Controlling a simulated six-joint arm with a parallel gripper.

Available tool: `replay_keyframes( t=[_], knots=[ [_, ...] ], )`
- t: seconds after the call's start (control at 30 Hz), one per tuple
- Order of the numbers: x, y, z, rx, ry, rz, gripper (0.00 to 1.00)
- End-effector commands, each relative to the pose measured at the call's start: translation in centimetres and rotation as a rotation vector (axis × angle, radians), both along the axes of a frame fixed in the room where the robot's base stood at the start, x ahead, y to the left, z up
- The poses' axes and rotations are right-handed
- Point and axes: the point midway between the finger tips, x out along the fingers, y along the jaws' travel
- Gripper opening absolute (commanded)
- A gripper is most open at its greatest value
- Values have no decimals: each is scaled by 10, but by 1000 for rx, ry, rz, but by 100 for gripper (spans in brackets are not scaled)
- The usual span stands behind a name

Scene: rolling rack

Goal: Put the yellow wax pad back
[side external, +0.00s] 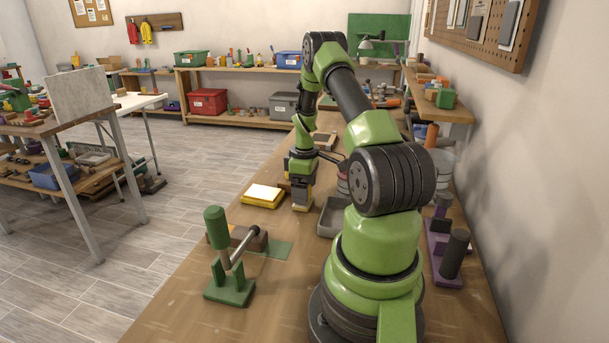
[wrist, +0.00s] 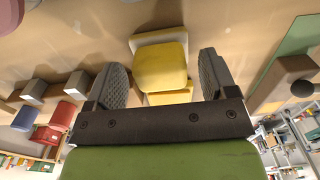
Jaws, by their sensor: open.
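A yellow pad (wrist: 160,66) lies between the two fingers of my gripper (wrist: 162,78) in the wrist view. The fingers stand apart, with a gap on each side of the pad. Behind it a white slab edge (wrist: 150,38) and another yellow piece (wrist: 170,97) show, partly hidden by the pad. In the side view a flat yellow piece with a white top (side external: 263,195) lies on the bench, just left of my gripper (side external: 301,203). My gripper points down close to the bench top. A little yellow shows at its fingertips; whether they touch the bench is unclear.
A grey tray (side external: 332,217) stands right of my gripper. Nearer the camera are a green stand with a tall handle (side external: 229,288), a brown block (side external: 254,239) and a green mat (side external: 277,250). Purple holders (side external: 446,240) line the wall side.

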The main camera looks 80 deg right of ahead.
Motion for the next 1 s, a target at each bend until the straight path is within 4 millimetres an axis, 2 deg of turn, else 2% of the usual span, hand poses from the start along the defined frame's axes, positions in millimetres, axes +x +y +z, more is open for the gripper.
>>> replay_keyframes(
  t=[0.17, 0.4, 0.63, 0.73, 0.87, 0.97, 1.0],
  knots=[
    [0, -1, 31, -5, -3, 0, 78],
    [0, -1, 84, -6, -3, 0, 78],
    [0, 0, 114, -4, -2, 1, 78],
    [6, 6, 126, -13, -12, -4, 78],
    [32, 40, 162, -50, -65, -30, 78],
    [54, 88, 200, -77, -143, -71, 78],
    [60, 110, 215, -82, -180, -89, 78]
  ],
)
